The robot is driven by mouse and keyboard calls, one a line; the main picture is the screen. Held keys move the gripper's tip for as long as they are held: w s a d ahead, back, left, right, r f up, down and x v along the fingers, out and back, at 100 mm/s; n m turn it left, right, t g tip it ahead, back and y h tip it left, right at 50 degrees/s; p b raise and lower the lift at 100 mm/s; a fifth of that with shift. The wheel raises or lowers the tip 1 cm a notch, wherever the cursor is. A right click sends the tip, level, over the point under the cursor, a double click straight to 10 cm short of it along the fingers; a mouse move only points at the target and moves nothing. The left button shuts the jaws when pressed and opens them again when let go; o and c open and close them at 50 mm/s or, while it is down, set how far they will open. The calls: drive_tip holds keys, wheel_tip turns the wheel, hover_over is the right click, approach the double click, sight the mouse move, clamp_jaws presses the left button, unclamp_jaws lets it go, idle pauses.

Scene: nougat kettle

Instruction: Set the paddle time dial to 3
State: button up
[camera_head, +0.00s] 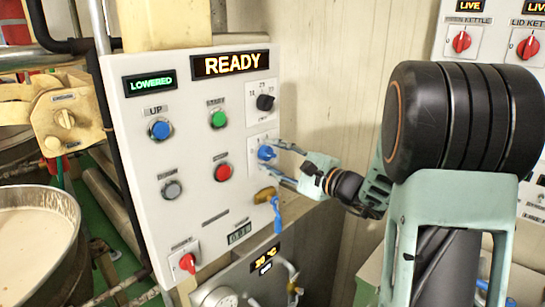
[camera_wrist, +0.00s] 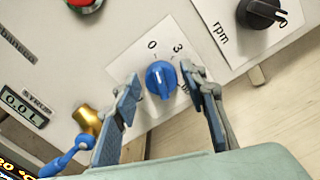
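The paddle time dial is a blue round knob (camera_wrist: 161,79) on a white plate, with "0" to its upper left and "3" to its upper right in the wrist view. A further label at right is partly hidden by a finger. I cannot tell clearly which mark its pointer faces. The head view also shows the blue dial (camera_head: 266,153) on the right side of the panel. My gripper (camera_wrist: 160,73) has its two fingers apart, one on each side of the dial. A gap shows at the left finger; contact at the right is unclear. The gripper reaches in from the right (camera_head: 276,159).
A "READY" display (camera_head: 231,64) is lit at the top.

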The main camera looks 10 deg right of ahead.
drive_tip(key=c, duration=0.8)
drive_tip(key=m+b, duration=0.1)
drive_tip(key=m, duration=0.2)
drive_tip(key=shift+m, duration=0.4)
drive_tip(key=m, duration=0.4)
drive_tip(key=shift+d+r+m, duration=0.1)
drive_tip(key=shift+r+m, duration=0.05)
drive_tip(key=shift+m, duration=0.25)
drive_tip(key=shift+p, duration=0.3)
drive_tip(key=o, duration=1.1)
